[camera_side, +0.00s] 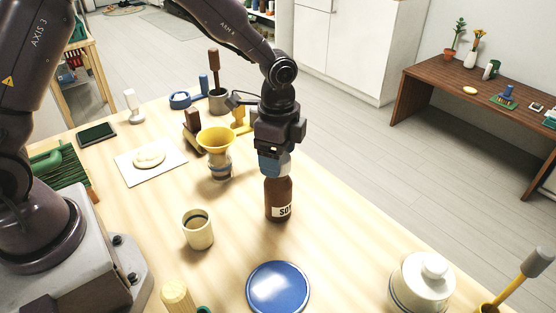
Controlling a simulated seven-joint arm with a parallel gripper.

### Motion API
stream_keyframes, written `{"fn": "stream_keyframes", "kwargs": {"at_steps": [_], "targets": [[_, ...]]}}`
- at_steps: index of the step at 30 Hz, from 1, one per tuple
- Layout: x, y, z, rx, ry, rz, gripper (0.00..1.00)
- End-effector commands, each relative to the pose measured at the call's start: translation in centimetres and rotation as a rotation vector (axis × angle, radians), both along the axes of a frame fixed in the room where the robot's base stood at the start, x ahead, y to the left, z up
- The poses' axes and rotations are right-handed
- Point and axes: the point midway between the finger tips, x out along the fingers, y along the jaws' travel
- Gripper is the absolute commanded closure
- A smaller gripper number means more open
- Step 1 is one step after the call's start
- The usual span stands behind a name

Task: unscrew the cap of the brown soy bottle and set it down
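The brown soy bottle (279,200) stands upright on the light wooden table, its white label facing right and partly cut by the bottle's curve. My gripper (274,168) points straight down over the bottle's top. Its blue-grey fingers surround the neck area. The cap is hidden behind the fingers, and I cannot tell whether they press on it.
A blue round plate (278,288) lies in front of the bottle. A cream cup (198,229) stands to the left, and a yellow funnel (216,140) sits on a jar behind it. A white lidded pot (422,283) stands at right. Table between bottle and pot is clear.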

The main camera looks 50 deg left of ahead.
Motion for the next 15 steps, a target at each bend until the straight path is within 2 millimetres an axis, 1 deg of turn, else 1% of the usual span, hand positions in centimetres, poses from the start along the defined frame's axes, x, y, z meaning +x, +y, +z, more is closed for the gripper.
{"fn": "stream_keyframes", "kwargs": {"at_steps": [1,2,3,5,15], "targets": [[0.00,0.00,0.00,0.000,0.000,0.001,0.41],[0.00,0.00,0.00,0.000,0.000,0.001,0.47],[0.00,0.00,0.00,0.000,0.000,0.001,0.57],[0.00,-0.01,0.00,0.000,0.000,0.001,0.70],[0.00,-0.01,-0.07,0.000,0.000,0.002,0.70]]}}
